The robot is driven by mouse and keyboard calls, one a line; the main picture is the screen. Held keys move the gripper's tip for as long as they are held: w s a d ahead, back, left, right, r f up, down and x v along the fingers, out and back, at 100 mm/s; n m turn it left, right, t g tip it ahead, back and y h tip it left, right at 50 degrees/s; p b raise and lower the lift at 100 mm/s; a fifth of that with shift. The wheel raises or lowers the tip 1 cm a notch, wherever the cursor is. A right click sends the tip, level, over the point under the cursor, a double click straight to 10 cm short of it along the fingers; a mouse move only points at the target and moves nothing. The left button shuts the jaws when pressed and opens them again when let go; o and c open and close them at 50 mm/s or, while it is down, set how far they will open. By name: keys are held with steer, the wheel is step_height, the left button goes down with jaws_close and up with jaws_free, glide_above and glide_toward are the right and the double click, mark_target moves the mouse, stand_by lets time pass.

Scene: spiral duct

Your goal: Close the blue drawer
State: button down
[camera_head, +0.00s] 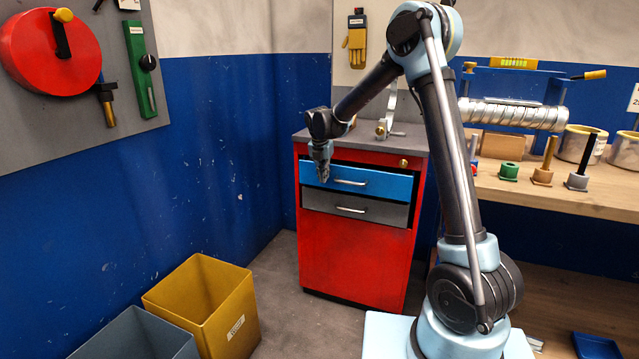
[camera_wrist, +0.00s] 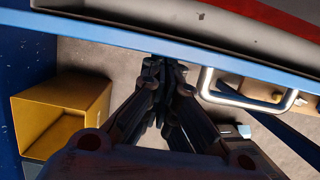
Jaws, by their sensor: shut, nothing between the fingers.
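The blue drawer (camera_head: 372,181) is the upper drawer of a red cabinet (camera_head: 355,255), and it stands slightly open. Its silver handle (camera_head: 350,182) is on the front. In the wrist view the drawer's blue top edge (camera_wrist: 120,36) runs across the picture, with the handle (camera_wrist: 248,92) to the right of my gripper. My gripper (camera_head: 322,178) is shut and empty, pointing down in front of the drawer's left part. In the wrist view the fingertips (camera_wrist: 167,65) are close by the blue edge; I cannot tell whether they touch it.
A grey drawer (camera_head: 380,211) sits below the blue one. A yellow bin (camera_head: 205,300) and a grey bin (camera_head: 135,335) stand on the floor at left. A wooden workbench (camera_head: 545,190) with several tools is at right. The floor before the cabinet is clear.

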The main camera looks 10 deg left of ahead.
steer(key=shift+w+d, duration=0.15)
steer(key=shift+w, duration=0.55)
steer(key=shift+w+d, duration=0.1)
steer(key=shift+w, duration=0.75)
